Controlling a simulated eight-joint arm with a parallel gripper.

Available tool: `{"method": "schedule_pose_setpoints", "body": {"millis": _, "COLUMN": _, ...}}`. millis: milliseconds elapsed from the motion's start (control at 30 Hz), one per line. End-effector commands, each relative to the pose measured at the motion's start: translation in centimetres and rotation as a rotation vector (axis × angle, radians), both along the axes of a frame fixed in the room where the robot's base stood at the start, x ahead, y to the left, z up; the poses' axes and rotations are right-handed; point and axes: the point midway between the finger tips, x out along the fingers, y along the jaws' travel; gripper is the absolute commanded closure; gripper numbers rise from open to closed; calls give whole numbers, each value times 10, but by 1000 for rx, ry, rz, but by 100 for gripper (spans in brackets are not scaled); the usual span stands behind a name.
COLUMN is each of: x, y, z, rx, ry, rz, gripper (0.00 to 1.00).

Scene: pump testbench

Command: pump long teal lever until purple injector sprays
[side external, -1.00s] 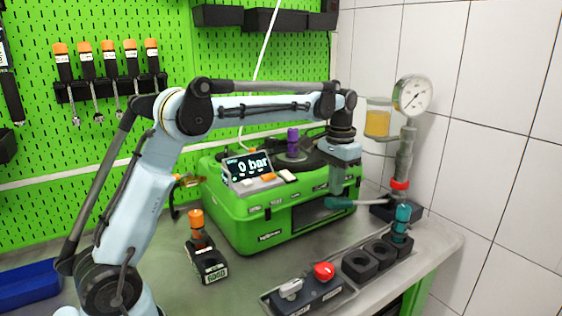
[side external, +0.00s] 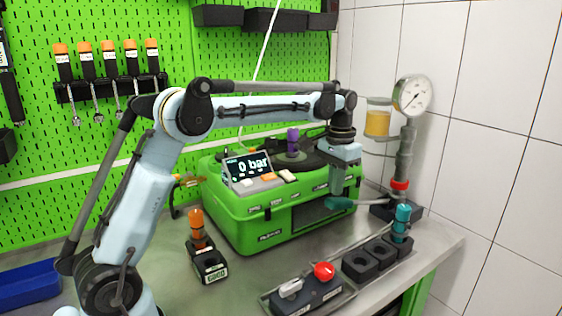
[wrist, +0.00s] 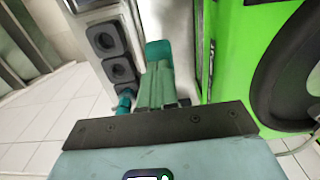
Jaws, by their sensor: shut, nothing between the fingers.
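The long lever (side external: 340,203) has a teal handle and runs right toward the base of the pump (side external: 403,165), in front of the green tester. The purple injector (side external: 293,142) stands upright on top of the tester; I see no spray at it. My gripper (side external: 337,190) points down with its shut fingers just above the lever's handle; I cannot tell whether they touch. In the wrist view, my shut fingers (wrist: 156,88) appear in front of a teal end (wrist: 158,48), likely the handle, with nothing between them. The tester's display (side external: 250,168) reads 0 bar.
A dial gauge (side external: 412,96) and a jar of yellow fluid (side external: 377,123) top the pump. A teal injector (side external: 402,220) stands in a black holder at right. A red-knobbed box (side external: 308,290) and an orange-capped injector (side external: 196,225) stand in front on the bench.

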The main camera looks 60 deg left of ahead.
Motion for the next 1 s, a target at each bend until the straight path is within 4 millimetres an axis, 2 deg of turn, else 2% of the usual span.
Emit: {"method": "schedule_pose_setpoints", "body": {"millis": 1000, "x": -5, "y": 0, "z": -49, "rx": 0, "ry": -1, "rz": 0, "gripper": 100}}
